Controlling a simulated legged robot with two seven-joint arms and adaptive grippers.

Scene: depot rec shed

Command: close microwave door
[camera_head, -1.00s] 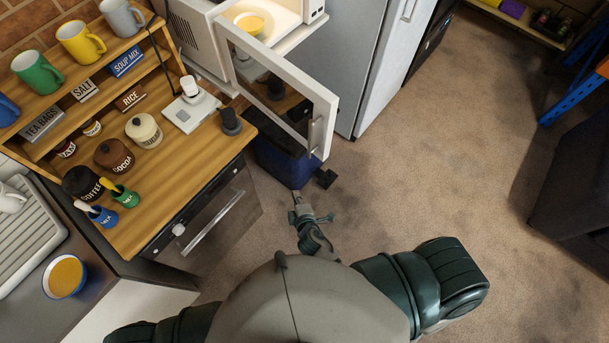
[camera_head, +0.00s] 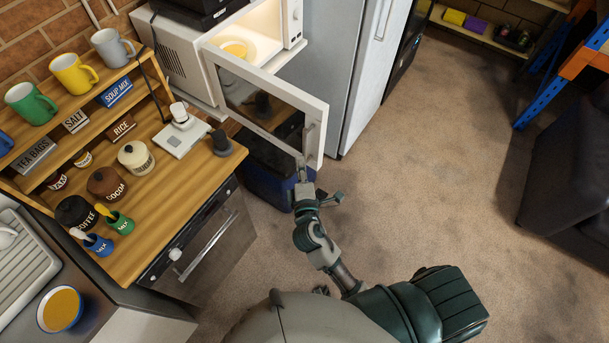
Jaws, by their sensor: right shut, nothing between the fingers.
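The white microwave (camera_head: 172,52) stands at the back with its lit inside showing. Its door (camera_head: 315,108) stands wide open toward me, with a dark window and a handle (camera_head: 309,138) near its free edge. A bowl with yellow contents (camera_head: 237,48) sits inside the microwave. My right gripper (camera_head: 302,168) is shut and empty, with its fingertips at the lower free corner of the door, just below the handle. I cannot tell whether they touch the door.
A wooden counter (camera_head: 165,205) with jars, a scale and a mug shelf is on the left. A blue bin (camera_head: 262,185) stands on the floor below the door. A fridge (camera_head: 345,60) is behind the door.

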